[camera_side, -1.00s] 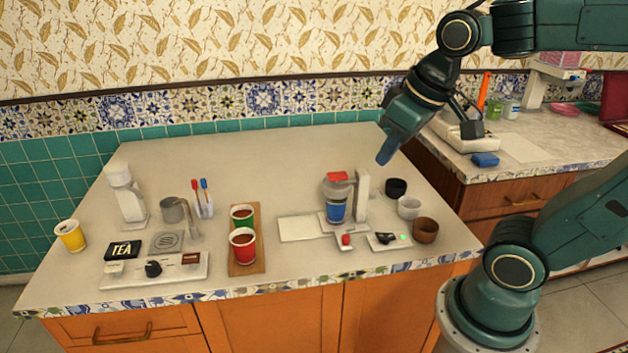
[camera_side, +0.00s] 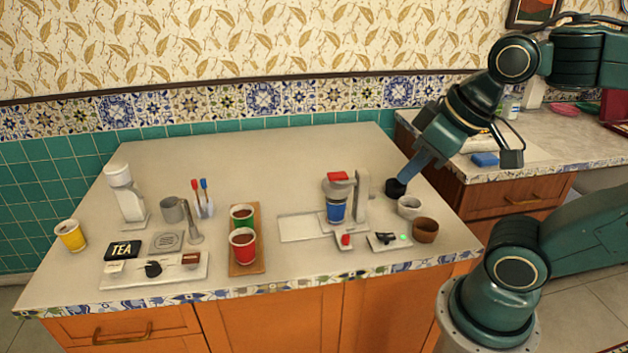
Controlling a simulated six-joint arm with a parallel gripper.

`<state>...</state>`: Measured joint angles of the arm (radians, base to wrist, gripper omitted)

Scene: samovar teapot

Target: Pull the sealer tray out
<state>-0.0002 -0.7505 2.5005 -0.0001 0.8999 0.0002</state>
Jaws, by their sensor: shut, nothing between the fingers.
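The sealer (camera_side: 363,190) is a pale upright machine with a red top piece, right of the counter's middle. A blue cup (camera_side: 336,211) stands in it, under the head. A flat white plate (camera_side: 303,228) lies at the machine's left; I cannot tell whether it is the sealer tray or a separate piece. The part beneath the cup is partly hidden by it. My gripper (camera_side: 406,180) points down to the left, fingers shut and empty. It is right of the sealer, overlapping the black bowl (camera_side: 395,190) in the picture; whether they touch is unclear.
A white bowl (camera_side: 409,206) and a brown bowl (camera_side: 425,230) stand in front of the black one. A small panel (camera_side: 390,241) with a green light and a red button (camera_side: 346,240) sit before the sealer. Red and green cups stand on a wooden board (camera_side: 249,268) farther left.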

